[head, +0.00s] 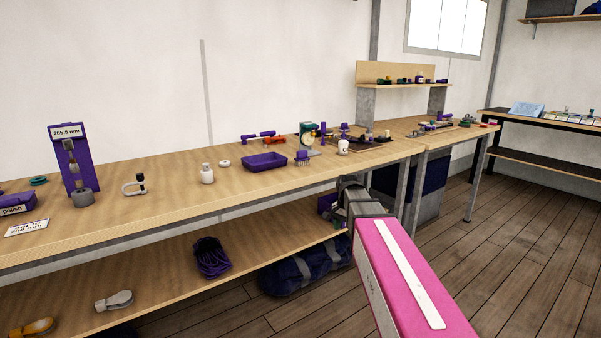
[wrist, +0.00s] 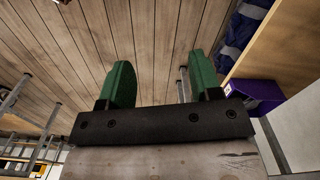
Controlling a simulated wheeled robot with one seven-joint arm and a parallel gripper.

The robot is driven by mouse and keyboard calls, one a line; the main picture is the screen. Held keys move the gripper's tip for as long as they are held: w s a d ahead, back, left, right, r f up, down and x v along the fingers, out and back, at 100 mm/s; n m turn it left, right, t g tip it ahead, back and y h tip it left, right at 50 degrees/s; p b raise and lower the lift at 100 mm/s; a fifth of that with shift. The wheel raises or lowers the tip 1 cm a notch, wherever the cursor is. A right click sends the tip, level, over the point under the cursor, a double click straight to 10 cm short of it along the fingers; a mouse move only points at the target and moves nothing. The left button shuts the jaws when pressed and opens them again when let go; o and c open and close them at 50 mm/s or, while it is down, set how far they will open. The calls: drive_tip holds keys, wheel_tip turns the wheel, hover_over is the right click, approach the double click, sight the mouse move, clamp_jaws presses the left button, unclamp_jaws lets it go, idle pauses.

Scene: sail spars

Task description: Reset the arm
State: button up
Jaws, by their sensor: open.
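My gripper (wrist: 160,88) shows in the wrist view with two green fingers spread apart and nothing between them. Beyond the fingers is the wooden plank floor. In the head view my pink arm reaches forward from the lower right, its far end beside the front edge of the long workbench (head: 225,200). The fingers are hidden in the head view.
A purple tray (head: 264,162), a white bottle (head: 207,174), a clamp (head: 135,186) and a purple gauge stand (head: 72,160) are on the bench. A dark blue bag (head: 300,272) lies below. The floor (head: 520,260) at right is clear.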

drive_tip(key=s+d+f+n, duration=0.2)
drive_tip(key=s+f+n, duration=0.6)
drive_tip(key=s+f, duration=0.8)
drive_tip(key=shift+s+d+f, duration=0.15)
drive_tip(key=shift+s+d, duration=0.05)
drive_tip(key=shift+s, duration=0.15)
